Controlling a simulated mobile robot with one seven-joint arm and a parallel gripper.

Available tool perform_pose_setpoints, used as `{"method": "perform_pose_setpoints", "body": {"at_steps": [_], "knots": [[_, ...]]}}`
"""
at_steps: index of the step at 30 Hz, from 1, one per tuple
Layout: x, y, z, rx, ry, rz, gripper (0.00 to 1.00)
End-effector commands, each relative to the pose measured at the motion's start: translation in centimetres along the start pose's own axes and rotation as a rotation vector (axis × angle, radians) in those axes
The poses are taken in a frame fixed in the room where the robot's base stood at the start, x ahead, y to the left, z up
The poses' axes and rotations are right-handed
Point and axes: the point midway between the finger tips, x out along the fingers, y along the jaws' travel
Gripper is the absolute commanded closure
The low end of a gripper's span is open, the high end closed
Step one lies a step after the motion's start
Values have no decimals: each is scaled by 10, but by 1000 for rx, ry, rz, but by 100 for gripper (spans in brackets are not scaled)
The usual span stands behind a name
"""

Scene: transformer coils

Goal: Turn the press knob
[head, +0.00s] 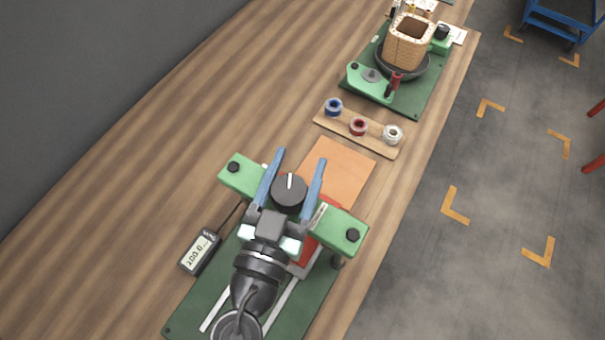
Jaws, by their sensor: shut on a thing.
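The press knob (289,194) is a round black knob with a white pointer line, seen from above on the green press. The line points roughly toward the far side of the bench, up in the picture. My gripper (300,164) comes from the near side, with one blue finger on each side of the knob. It is shut on the knob. The green press crossbar (342,231) has a black bolt at each end. My gripper and wrist hide the middle of the press. A small display box (200,252) left of the press reads about 100.0.
An orange-brown sheet (338,172) lies just beyond the press. A wooden strip (378,139) holds blue, red and white spools. Farther back, a green-based fixture (405,101) carries a wound coil (408,45). The bench left of these is clear. The floor lies to the right.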

Motion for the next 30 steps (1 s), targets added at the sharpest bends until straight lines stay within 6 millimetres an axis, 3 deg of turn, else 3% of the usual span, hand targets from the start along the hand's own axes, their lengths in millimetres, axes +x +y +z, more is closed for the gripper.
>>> {"method": "perform_pose_setpoints", "body": {"at_steps": [18, 30], "knots": [[-5, -18, -6, -4, -4, -564, 92], [-9, -24, -2, -3, -4, -784, 92]]}}
